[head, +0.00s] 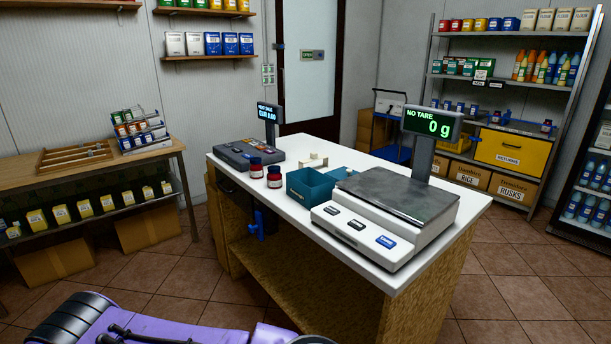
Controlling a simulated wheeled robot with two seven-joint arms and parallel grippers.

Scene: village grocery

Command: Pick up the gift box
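A teal open-topped box (310,191), which looks like the gift box, stands on the white counter (240,190) between two dark red jars and the scale. It is upright, and the part of its inside that I can see looks empty. A small flat teal piece (341,173) lies just behind it to the right; I cannot tell if it is the lid. Neither of my grippers is in view.
Around the box are two dark jars (274,177), a cream piece (305,161), a cash register (247,154) and a scale (400,196) with a tall display. A blue handle-like thing (257,226) sticks out from the counter's front. Tiled floor (130,290) is open at left.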

